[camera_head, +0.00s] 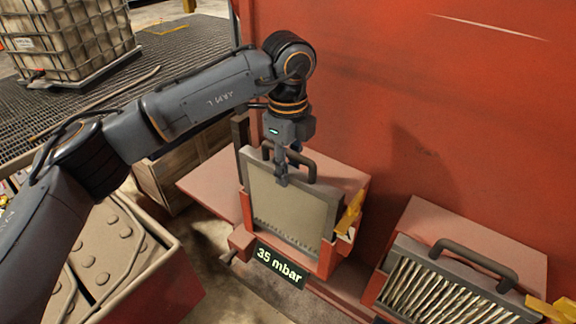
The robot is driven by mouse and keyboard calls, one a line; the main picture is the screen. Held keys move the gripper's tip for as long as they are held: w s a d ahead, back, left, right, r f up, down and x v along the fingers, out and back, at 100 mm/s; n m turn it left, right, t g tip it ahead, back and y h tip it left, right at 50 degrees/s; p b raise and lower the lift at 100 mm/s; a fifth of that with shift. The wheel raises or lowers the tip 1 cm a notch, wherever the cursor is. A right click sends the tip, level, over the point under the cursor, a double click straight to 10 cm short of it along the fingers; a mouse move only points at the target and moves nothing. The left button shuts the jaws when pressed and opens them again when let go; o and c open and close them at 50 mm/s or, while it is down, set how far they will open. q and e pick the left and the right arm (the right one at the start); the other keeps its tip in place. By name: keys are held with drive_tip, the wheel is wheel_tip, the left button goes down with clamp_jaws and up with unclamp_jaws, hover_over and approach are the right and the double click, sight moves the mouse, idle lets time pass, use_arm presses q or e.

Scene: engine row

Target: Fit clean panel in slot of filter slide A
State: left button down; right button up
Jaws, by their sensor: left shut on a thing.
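A flat beige panel (290,211) with a grey frame and a dark top handle (301,164) stands upright, slightly tilted in the picture, at a red filter slide (247,243) in the middle. My left gripper (282,181) is shut on the panel at its handle and covers part of the handle and the upper face. The panel's lower edge meets the red slide front, and I cannot tell how deep it sits in the slot. A yellow lever (350,212) stands at the slide's right side. My right gripper is out of view.
A "35 mbar" display (280,268) is on the slide's front. A second slide (467,232) at right holds a pleated panel (440,294) with a dark handle. A red wall (430,100) rises behind. An open crate (150,262) is at lower left, a caged tank (65,35) at upper left.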

use_arm(q)
drive_tip(key=shift+s+f+b, duration=0.1)
drive_tip(key=shift+f+b, duration=0.65)
drive_tip(key=shift+f, duration=0.3)
drive_tip(key=c, duration=1.1)
unclamp_jaws()
drive_tip(key=shift+o, duration=0.4)
drive_tip(key=shift+f, duration=0.1)
wheel_tip(320, 180, up, 12)
drive_tip(key=shift+r, duration=0.1)
